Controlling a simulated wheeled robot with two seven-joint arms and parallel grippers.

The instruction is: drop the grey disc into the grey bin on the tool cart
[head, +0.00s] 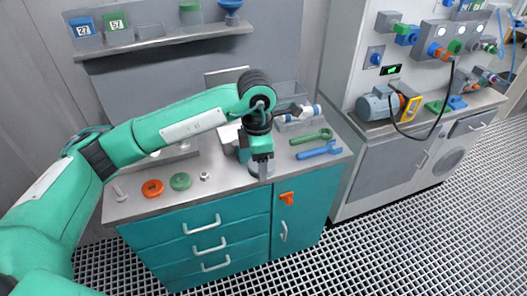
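My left arm reaches in from the left over the teal tool cart (190,205). My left gripper (262,167) points down over the cart top near its front edge. My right gripper is not in view.
An orange disc (152,188), a green disc (180,181) and a small nut (205,176) lie left of the gripper. A green wrench (311,137) and a blue tool (320,150) lie to its right. A shelf (165,41) hangs behind.

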